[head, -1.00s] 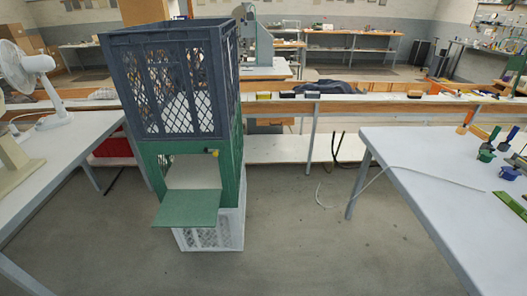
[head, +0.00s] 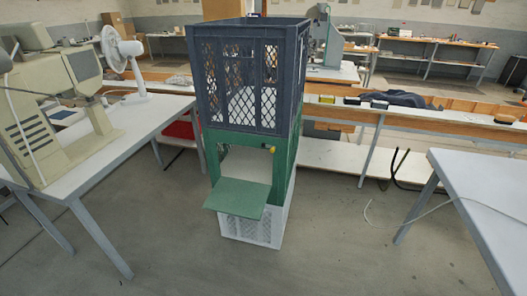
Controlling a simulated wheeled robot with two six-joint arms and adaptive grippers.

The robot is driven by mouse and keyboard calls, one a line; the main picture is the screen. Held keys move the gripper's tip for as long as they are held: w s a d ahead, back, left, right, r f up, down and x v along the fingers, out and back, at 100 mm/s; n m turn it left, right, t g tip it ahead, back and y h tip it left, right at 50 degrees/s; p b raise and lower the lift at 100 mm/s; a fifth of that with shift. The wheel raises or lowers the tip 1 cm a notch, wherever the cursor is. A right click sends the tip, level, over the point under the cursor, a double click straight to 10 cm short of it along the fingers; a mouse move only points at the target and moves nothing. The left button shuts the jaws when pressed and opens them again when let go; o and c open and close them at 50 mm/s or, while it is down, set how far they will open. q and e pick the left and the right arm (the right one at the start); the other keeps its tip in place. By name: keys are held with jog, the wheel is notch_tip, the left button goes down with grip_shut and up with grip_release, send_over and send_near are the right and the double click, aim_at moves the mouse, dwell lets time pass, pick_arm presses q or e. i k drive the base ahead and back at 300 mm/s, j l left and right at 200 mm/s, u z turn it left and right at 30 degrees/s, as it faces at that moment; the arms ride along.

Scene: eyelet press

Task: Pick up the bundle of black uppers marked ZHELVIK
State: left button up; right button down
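I see no bundle of black uppers that I can identify and no ZHELVIK marking is readable. A stack of crates stands on the floor at the middle. Its top is a dark blue-grey crate (head: 248,78), under it a green crate (head: 285,165) with its front flap (head: 237,197) folded out, and a white crate (head: 250,227) at the bottom. A dark cloth-like heap (head: 393,98) lies on the long bench behind; what it is I cannot tell. Neither of my grippers is in view.
A table (head: 128,140) on the left carries a beige machine (head: 40,120) and a white fan (head: 122,55). Another table (head: 490,190) is at the right, with a pale cable (head: 420,215) hanging off it. Open floor lies in front of the stack and between the tables.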

aim_at(347, 100)
jog(key=i+l, duration=1)
jog(key=i, duration=0.2)
